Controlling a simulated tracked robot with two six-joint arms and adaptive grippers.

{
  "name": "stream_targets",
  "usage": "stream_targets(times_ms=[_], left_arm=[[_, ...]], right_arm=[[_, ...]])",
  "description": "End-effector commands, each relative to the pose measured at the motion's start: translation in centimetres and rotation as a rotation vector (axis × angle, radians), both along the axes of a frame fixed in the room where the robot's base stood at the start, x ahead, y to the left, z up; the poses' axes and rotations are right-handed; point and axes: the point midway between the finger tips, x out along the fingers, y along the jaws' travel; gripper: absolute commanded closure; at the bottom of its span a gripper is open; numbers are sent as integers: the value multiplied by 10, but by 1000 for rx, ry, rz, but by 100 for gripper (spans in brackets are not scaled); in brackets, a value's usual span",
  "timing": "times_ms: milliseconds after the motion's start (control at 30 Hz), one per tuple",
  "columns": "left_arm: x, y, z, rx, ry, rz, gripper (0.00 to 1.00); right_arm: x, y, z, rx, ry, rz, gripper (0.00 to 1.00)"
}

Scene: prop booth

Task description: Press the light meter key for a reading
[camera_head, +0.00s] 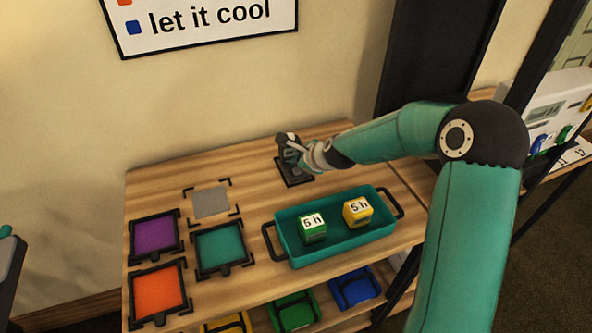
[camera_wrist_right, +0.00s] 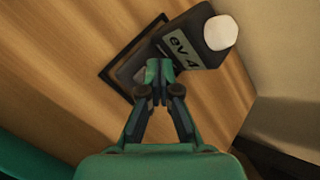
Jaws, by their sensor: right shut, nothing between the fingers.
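The light meter (camera_wrist_right: 184,42) is a dark body with a white dome at its top and a display reading "EV 4" in the right wrist view. It stands in a dark square frame on the wooden table; in the head view the meter (camera_head: 285,140) is partly hidden by my gripper. My right gripper (camera_wrist_right: 159,72) is shut and empty, its fingertips at the meter's lower front. The fingertips cover the key area, and I cannot tell whether they touch it. In the head view my right gripper (camera_head: 296,154) reaches in from the right.
A teal tray (camera_head: 277,232) with a green block (camera_head: 312,228) and a yellow block (camera_head: 357,211) stands in front of the meter. Purple, orange and teal framed panels and a grey square (camera_head: 211,201) lie left. Coloured bins sit on the shelf below. A wall stands behind.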

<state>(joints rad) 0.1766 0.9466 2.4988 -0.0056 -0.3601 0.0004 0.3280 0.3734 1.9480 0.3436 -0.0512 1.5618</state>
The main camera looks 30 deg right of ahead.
Motion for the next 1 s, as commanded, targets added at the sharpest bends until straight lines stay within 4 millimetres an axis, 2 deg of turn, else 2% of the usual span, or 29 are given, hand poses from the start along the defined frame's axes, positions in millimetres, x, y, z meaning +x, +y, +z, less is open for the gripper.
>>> stream_targets(times_ms=[1000], left_arm=[[0,0,-8,0,0,0,60]], right_arm=[[0,1,-7,0,0,2,100]])
